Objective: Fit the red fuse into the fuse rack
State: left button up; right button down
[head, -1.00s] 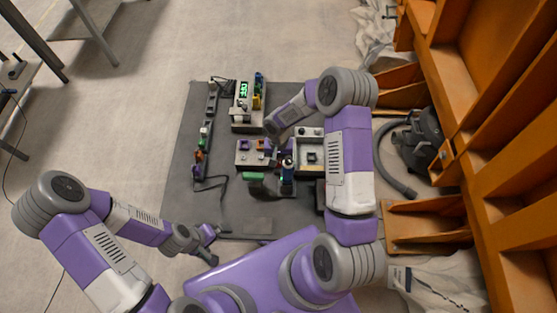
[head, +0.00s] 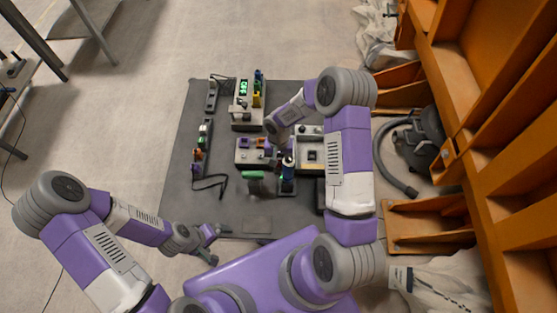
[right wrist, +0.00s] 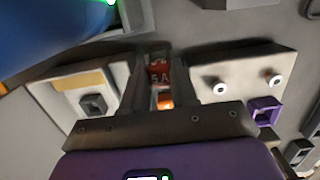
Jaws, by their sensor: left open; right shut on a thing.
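The red fuse (right wrist: 158,72), marked "5A", is between the fingers of my right gripper (right wrist: 158,84) in the right wrist view. The gripper is shut on it. A grey block that looks like the fuse rack (right wrist: 235,75) lies under and beside the fingers. It also shows in the head view (head: 243,157). An orange piece (right wrist: 165,101) shows just below the fuse. I cannot tell whether the fuse touches the rack or is seated. In the head view my right gripper is largely hidden by its wrist. My left gripper (head: 209,232) is open and empty at the mat's near edge.
A strip with small coloured parts (head: 203,147) lies to the left. A blue part (head: 288,170) stands close by on the right. The dark mat (head: 225,215) is mostly clear in front.

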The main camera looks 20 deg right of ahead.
jog(key=shift+f+b, duration=0.65)
jog(key=shift+b, duration=0.05)
jog(key=c, duration=0.8)
grip_release()
jog(key=shift+o, duration=0.4)
jog(key=shift+r, duration=0.2)
jog(key=shift+o, duration=0.2)
jog(key=shift+w+r+p, duration=0.15)
jog(key=shift+r+p, duration=0.6)
jog(key=shift+r, duration=0.2)
jog(key=shift+o, duration=1.1)
jog(key=shift+r, duration=0.35)
jog(key=shift+r+p, duration=1.8)
jog(key=shift+r, duration=0.8)
